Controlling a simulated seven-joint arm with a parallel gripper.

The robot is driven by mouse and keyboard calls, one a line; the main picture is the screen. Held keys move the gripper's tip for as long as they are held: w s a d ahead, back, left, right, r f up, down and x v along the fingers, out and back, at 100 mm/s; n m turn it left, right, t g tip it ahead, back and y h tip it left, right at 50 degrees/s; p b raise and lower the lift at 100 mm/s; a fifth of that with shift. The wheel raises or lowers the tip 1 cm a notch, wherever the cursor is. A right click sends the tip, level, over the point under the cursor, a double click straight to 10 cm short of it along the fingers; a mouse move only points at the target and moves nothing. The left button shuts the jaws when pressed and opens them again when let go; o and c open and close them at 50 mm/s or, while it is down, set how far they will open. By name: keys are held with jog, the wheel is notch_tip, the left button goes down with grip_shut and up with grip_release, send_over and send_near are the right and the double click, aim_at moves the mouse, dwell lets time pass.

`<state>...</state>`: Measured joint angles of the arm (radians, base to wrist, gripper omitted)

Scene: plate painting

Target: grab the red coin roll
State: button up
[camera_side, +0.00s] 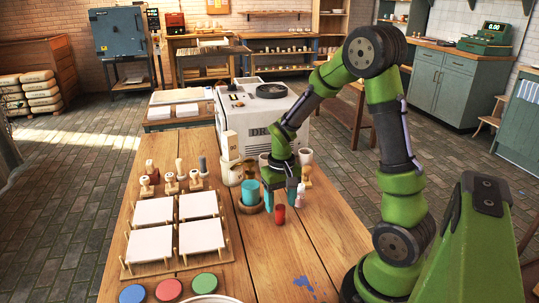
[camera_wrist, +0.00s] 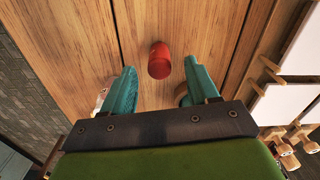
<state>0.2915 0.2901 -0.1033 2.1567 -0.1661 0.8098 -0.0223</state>
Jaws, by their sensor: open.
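My gripper (camera_side: 280,198) points down just behind the roll in the side view. In the wrist view my gripper (camera_wrist: 160,78) has its two teal fingers spread, with nothing between them touching the roll. I cannot tell the exact height of the fingertips over the table.
A small pink-and-white bottle (camera_side: 300,197) is close on the right. Several stamps (camera_side: 170,182) and a wooden rack (camera_side: 150,268) with white sheets are at left. The table right of the roll is mostly clear.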

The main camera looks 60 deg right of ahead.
aim_at(280, 206)
notch_tip(280, 206, down, 5)
jog(key=shift+r, duration=0.1)
grip_shut()
dwell(0.4)
